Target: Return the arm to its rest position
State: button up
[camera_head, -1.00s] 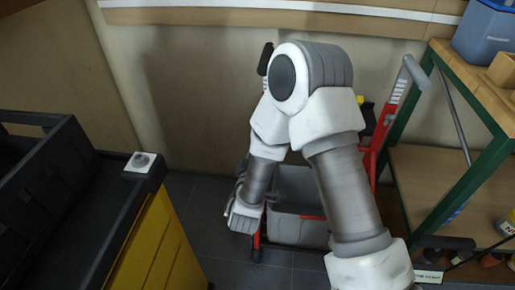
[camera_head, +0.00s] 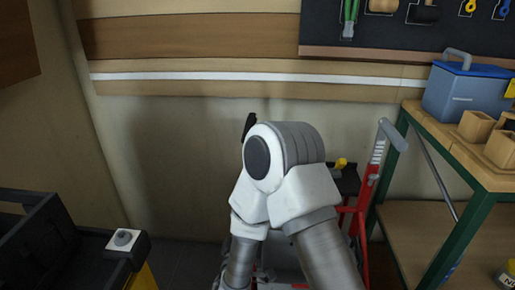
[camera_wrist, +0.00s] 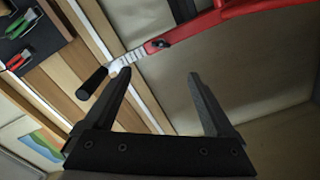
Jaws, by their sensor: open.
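My gripper (camera_wrist: 158,100) is open in the wrist view, with its two dark fingers apart and nothing between them. Beyond the fingers a red frame with a black-gripped handle (camera_wrist: 95,82) crosses the picture. In the head view my white and grey arm is folded in the middle, and its bend hides part of the red dolly (camera_head: 366,200).
A green-framed workbench (camera_head: 425,130) stands at the right with a blue box (camera_head: 465,97) and wooden blocks (camera_head: 476,126). A black and yellow cart (camera_head: 60,240) stands at the left. A tool board (camera_head: 420,35) hangs on the back wall (camera_head: 170,150).

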jog(key=s+d+r+m+g+h, duration=0.1)
jog(key=d+r+m+g+h, duration=0.2)
jog(key=d+r+h, duration=0.5)
jog(key=s+d+r+m+g+h, duration=0.1)
jog(key=d+r+m+g+h, duration=0.2)
jog(key=d, duration=1)
jog(key=s+d+r+m+g+y, duration=0.1)
jog(key=s+d+m+g, duration=0.1)
jog(key=s+d+g, duration=0.3)
jog(key=s+d+r+m+g, duration=0.1)
jog(key=s+g, duration=0.1)
jog(key=s, duration=0.5)
jog(key=s+d+r+m+g+y, duration=0.1)
jog(key=s+d+r+m+g, duration=0.1)
jog(key=s+d+g, duration=0.3)
jog(key=s+a+r+t+y, duration=0.2)
jog(key=a+t+y, duration=0.1)
jog(key=a+y, duration=0.25)
jog(key=s+a+r+t+y, duration=0.2)
jog(key=s+a+t+y, duration=0.15)
jog(key=a, duration=0.25)
notch_tip(320, 180, up, 25)
jog(key=w+p, duration=0.1)
jog(key=p, duration=2.4)
jog(key=shift+a+g+y, duration=0.3)
jog(key=shift+a+g, duration=0.05)
jog(key=shift+g, duration=0.1)
